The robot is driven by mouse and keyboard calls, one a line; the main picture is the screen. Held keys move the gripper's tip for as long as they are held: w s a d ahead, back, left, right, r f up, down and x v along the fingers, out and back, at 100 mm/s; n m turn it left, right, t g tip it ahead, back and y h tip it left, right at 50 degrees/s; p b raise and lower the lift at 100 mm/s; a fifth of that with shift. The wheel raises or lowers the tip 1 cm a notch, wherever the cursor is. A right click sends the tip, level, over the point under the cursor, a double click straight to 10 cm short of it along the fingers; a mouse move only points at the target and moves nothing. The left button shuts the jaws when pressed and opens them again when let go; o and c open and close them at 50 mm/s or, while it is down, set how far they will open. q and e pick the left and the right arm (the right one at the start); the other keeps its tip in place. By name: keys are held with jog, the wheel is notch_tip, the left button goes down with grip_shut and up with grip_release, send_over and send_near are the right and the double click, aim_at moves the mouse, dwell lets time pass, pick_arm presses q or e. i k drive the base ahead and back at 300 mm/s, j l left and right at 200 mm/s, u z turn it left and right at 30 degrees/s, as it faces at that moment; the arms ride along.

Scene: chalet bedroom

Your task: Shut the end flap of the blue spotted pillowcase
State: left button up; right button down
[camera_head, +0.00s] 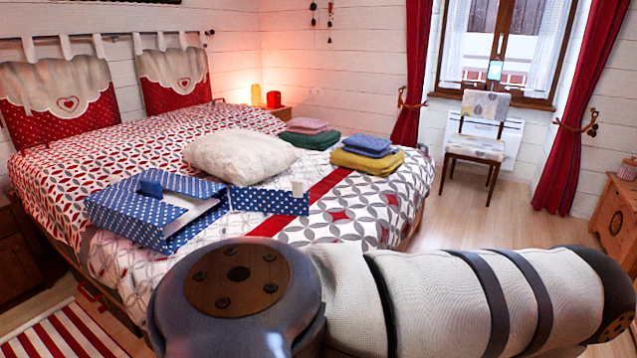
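The blue pillowcase (125,208) with white spots lies on the bed like a flat box, near the bed's front left side. Its open end faces right and shows a pale inside. The end flap (268,200), also blue and spotted, stands out to the right of the opening, swung away from it. A small pale tab rises near the flap's far right end. A small plain blue block (150,188) sits on top of the pillowcase. Neither of my grippers shows; only thick links of my arm cross the foreground, and no gripper is seen touching the pillowcase.
A cream pillow (240,156) lies just behind the flap. Folded cloths in pink and green (308,136) and in blue and yellow (367,160) are stacked farther right. The patterned bed (340,225) is bare right of the flap. A chair (478,145) stands by the window.

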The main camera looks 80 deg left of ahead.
aim_at(296, 202)
jog(key=i+j+u, duration=0.25)
jog(key=u, duration=0.2)
jog(key=i+u, duration=0.85)
jog(key=i+l+u, duration=0.15)
jog(key=i+u, duration=0.25)
